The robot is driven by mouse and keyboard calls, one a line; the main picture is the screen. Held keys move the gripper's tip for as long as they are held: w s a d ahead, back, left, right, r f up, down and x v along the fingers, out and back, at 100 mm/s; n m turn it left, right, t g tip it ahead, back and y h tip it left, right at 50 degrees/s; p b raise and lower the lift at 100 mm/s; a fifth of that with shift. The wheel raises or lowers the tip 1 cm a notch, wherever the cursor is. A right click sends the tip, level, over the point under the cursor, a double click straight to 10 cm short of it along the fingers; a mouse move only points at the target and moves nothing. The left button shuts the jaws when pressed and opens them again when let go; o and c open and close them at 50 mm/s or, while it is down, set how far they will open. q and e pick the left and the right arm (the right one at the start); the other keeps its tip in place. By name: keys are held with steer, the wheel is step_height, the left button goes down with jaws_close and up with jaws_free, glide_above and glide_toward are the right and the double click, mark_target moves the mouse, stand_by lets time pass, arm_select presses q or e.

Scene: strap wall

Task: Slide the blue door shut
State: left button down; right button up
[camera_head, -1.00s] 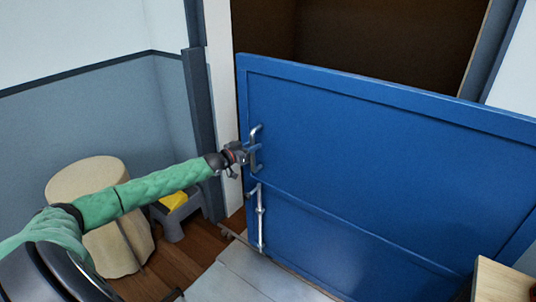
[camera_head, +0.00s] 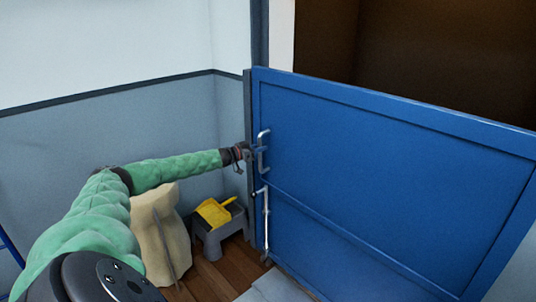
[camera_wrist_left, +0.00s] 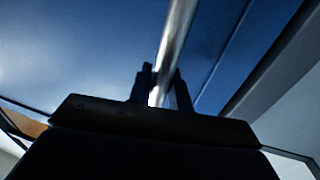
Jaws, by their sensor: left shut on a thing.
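The blue door (camera_head: 390,170) is a wide panel that fills the right of the head view. Its left edge lies against the dark post by the corner, and the dark opening shows above its top edge. A metal handle (camera_head: 262,152) stands near that edge, with a long metal bolt (camera_head: 266,222) below it. My left gripper (camera_head: 250,153) is shut on the handle. In the left wrist view the handle bar (camera_wrist_left: 172,45) runs between the two dark fingers (camera_wrist_left: 162,90). My right gripper is not in view.
A grey stool (camera_head: 218,232) with a yellow dustpan (camera_head: 214,210) on it stands in the corner, left of the door. A beige sack-like object (camera_head: 160,235) stands beside it, partly behind my left arm. Wooden floor (camera_head: 215,278) shows in front.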

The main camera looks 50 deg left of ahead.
arm_select(q)
steer(key=shift+a, duration=0.5)
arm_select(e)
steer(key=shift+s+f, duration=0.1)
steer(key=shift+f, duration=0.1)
arm_select(q)
steer(key=shift+r, duration=0.1)
steer(key=c, duration=1.7)
jaws_free()
steer(key=shift+a, duration=0.1)
steer(key=o, duration=0.4)
steer(key=shift+a, duration=0.1)
steer(key=shift+c, duration=0.2)
steer(key=shift+f, duration=0.2)
